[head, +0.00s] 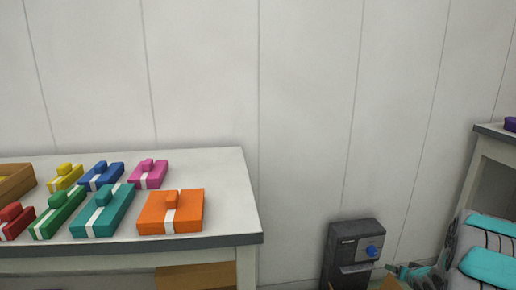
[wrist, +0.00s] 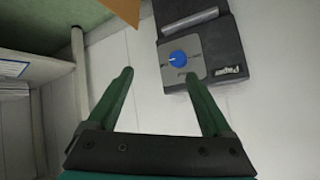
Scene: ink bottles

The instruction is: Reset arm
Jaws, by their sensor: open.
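My gripper (wrist: 159,74) is open in the wrist view, its two green fingers spread apart. In the head view, teal and grey parts of my arm show at the lower right, low beside the dark machine; the fingers are too small to make out clearly there. The dark machine (head: 353,252) has a blue knob on its front. It also shows in the wrist view (wrist: 222,43), beyond the right fingertip and apart from it.
A white table (head: 225,200) at the left bears several coloured ink bottles with white bands, including an orange one (head: 185,221) near its right end. A wooden box (head: 14,182) sits at its left. Another table (head: 494,133) stands at the far right. The wall between is bare.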

